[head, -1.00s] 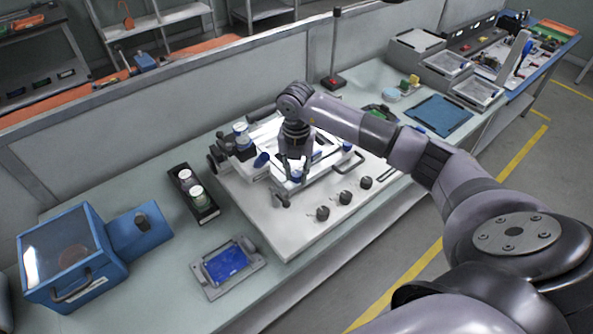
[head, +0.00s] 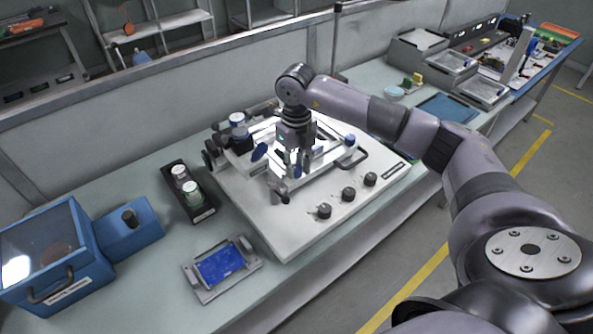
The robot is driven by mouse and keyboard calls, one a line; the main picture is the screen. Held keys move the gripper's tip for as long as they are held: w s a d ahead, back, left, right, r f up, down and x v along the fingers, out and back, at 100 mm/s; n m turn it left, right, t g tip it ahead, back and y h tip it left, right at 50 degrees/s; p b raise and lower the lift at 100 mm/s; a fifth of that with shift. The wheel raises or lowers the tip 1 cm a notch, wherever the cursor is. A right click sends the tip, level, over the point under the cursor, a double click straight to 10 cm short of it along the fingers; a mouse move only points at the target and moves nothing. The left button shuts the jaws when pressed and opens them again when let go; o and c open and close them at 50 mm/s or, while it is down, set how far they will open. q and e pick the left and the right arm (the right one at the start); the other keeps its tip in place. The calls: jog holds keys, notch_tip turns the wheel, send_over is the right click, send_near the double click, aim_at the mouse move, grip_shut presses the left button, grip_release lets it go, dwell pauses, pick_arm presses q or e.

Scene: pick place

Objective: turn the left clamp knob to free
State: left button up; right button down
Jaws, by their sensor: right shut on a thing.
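My right gripper (head: 296,174) points down at the front left part of the clamp frame (head: 322,160) on the white board (head: 262,215). It is shut on a small blue knob (head: 298,170), which I take as the left clamp knob; the fingers hide much of it, and its turn angle cannot be read. Another blue knob (head: 350,140) sits at the right of the frame, near a dark handle (head: 357,158). A blue oval part (head: 260,152) stands at the left of the frame. My left gripper is not in view.
Several dark knobs (head: 348,194) line the board's front edge. A black tray (head: 199,205) with white-lidded jars, a grey holder with a blue screen (head: 220,264) and a blue box (head: 45,260) stand to the left. A blue mat (head: 446,107) lies to the right.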

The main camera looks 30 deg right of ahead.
aim_at(297, 167)
jog(key=n+b, duration=0.2)
jog(key=n, duration=0.2)
jog(key=shift+f+n+b, duration=0.1)
jog(key=shift+n+b, duration=1.15)
jog(key=shift+n, duration=1.05)
jog(key=c, duration=1.3)
grip_release()
jog(key=shift+c, duration=0.2)
notch_tip(297, 167, up, 12)
